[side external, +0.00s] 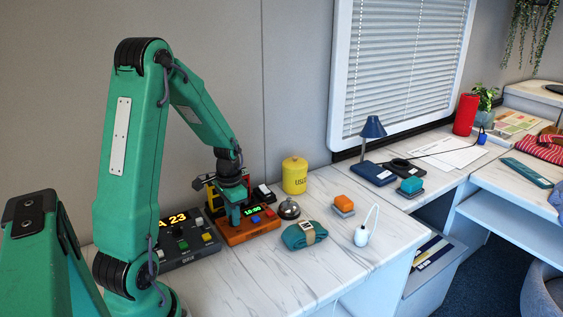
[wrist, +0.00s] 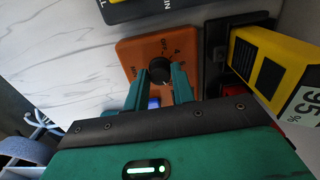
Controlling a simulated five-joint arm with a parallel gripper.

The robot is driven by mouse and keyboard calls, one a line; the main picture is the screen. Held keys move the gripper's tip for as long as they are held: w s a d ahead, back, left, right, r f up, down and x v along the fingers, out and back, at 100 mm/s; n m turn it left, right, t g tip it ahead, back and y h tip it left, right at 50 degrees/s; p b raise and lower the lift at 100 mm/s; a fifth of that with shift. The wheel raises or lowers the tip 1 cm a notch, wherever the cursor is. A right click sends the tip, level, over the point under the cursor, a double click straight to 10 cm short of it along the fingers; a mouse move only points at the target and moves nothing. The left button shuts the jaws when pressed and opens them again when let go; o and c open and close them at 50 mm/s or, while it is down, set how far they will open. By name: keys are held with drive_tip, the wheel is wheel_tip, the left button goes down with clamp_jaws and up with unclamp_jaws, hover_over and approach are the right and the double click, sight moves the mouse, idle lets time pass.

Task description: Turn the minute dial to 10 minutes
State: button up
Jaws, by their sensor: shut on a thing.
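The minute dial is a black round knob (wrist: 160,69) on an orange panel (wrist: 131,52) with printed marks, including "OFF", in the wrist view. My gripper (wrist: 161,84) has its two teal fingers on either side of the knob, shut on it. In the side view the orange timer box (side external: 236,235) stands on the white desk, and my gripper (side external: 234,216) points down at it, hiding the knob. Its small display (side external: 252,212) shows green digits that look like 10:00. Blue and red buttons sit beside the display.
A dark control box (side external: 185,252) with an orange "A 23" readout stands left of the timer. A yellow and black device (wrist: 262,62) is close beside it. A bell (side external: 288,209), yellow canister (side external: 294,176) and teal bundle (side external: 303,237) lie to the right. The front desk is clear.

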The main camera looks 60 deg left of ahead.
drive_tip(key=shift+m, duration=0.6)
drive_tip(key=o, duration=1)
drive_tip(key=shift+r, duration=0.1)
drive_tip(key=shift+r, duration=3.8)
drive_tip(key=shift+r, duration=0.1)
